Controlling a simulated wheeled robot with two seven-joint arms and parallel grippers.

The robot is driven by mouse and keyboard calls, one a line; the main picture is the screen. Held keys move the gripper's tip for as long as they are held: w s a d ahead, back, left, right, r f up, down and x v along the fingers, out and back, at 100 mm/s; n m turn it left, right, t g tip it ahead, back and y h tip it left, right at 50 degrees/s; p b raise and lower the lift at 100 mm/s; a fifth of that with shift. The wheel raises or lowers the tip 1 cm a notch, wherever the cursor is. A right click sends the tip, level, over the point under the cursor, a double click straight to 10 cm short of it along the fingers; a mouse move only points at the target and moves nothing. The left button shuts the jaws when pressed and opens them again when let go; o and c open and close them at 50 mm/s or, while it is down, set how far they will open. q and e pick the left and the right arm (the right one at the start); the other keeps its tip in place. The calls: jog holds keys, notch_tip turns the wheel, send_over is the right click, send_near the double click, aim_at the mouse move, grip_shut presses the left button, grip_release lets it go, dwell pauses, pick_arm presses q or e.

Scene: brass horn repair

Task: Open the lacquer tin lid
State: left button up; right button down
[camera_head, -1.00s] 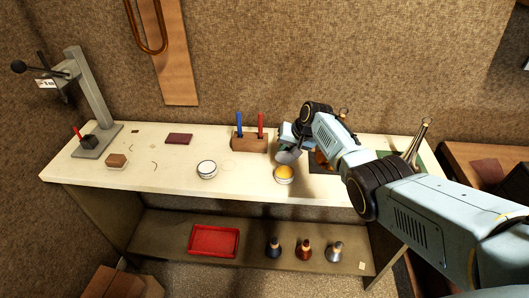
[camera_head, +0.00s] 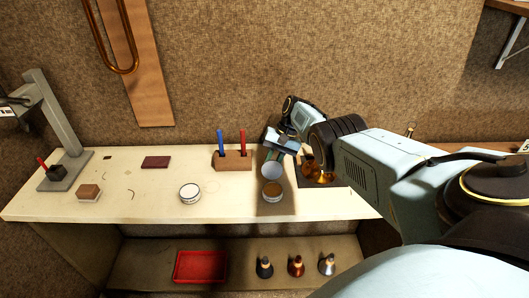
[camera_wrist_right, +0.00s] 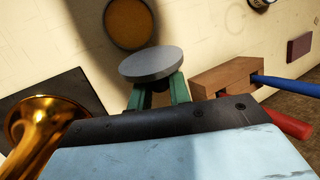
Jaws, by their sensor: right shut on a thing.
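The lacquer tin (camera_head: 272,192) stands open on the bench, a round tin with amber-brown contents. It also shows at the top of the right wrist view (camera_wrist_right: 128,22). Its lid (camera_wrist_right: 152,64), a flat grey disc, is off the tin and apart from it. My right gripper (camera_wrist_right: 157,92) is shut on the lid with its green fingers; the grip itself is partly hidden under the disc. In the head view the lid (camera_head: 271,170) is just behind the tin, below my right gripper (camera_head: 274,154). My left gripper is not in view.
A wooden block (camera_head: 232,161) with a blue and a red tool stands left of my right gripper. A brass horn part (camera_head: 318,170) on a dark mat is close on its right. A white-topped tin (camera_head: 190,192) stands left, with clear bench between.

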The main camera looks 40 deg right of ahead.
jog(key=shift+a+f, duration=0.1)
jog(key=c, duration=1.4)
grip_release()
jog(key=shift+o, duration=0.2)
jog(key=w+p+v, duration=0.1)
jog(key=v, duration=1.2)
jog(key=shift+s+r, duration=0.2)
jog(key=shift+s, duration=0.25)
